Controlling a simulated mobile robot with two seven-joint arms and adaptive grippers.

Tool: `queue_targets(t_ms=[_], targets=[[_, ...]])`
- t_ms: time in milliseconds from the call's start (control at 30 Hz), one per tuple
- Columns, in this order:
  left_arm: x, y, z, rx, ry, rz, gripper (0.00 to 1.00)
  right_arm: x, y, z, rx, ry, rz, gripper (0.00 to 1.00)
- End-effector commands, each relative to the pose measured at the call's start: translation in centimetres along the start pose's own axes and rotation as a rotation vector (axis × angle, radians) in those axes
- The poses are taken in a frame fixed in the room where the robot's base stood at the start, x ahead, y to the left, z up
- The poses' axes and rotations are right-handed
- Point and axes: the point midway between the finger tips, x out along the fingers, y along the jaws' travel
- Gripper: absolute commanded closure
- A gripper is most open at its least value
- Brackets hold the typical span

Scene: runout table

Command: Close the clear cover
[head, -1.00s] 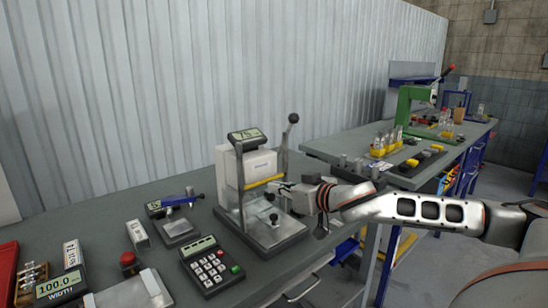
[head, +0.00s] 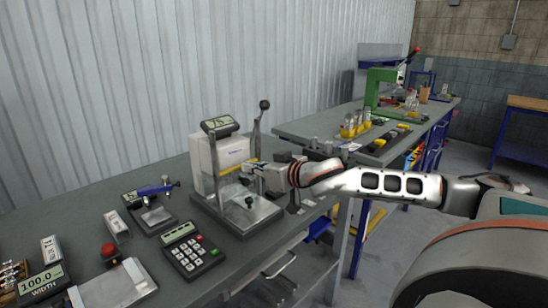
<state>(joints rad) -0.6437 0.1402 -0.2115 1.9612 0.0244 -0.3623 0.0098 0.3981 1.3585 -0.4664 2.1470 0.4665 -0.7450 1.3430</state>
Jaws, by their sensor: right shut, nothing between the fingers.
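The test device (head: 204,165) is a white box with a small display on top, on a grey metal base plate (head: 238,216). A yellow strip (head: 236,168) crosses its front. I cannot make out the clear cover's panel, so its angle is unclear; the strip may be its edge. My right gripper (head: 254,172) comes in from the right and is shut and empty, close to the right end of the strip. I cannot tell whether it touches. It hides part of the device's right side. My left gripper is not in view.
A lever with a black ball knob (head: 264,104) stands upright behind my right gripper. A second table (head: 300,128) with a green press (head: 380,88) stands behind to the right.

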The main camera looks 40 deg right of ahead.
Motion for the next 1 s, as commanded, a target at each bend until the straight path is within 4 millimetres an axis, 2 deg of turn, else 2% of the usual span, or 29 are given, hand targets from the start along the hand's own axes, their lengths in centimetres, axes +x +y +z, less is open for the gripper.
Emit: queue_targets(t_ms=[33, 67, 167, 333, 633, 1000], targets=[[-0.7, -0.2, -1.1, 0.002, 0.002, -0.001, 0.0, -0.2, 0.4, -1.4, 0.001, 0.004, 0.001, 1.0], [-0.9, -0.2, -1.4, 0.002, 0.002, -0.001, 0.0, -0.2, 0.5, -1.8, 0.0, 0.004, 0.001, 1.0], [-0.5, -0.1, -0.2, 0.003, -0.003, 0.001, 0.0, -1.2, 0.7, -0.8, -0.007, -0.001, 0.003, 1.0], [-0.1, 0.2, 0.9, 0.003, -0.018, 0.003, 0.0, -3.0, 0.6, -0.9, -0.01, 0.001, 0.003, 1.0], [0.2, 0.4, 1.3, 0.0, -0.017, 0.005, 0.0, -5.2, 0.4, -1.1, -0.009, 0.001, -0.001, 1.0], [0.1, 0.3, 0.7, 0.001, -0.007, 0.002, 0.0, -9.0, 0.4, -1.4, -0.006, 0.007, -0.001, 1.0]])
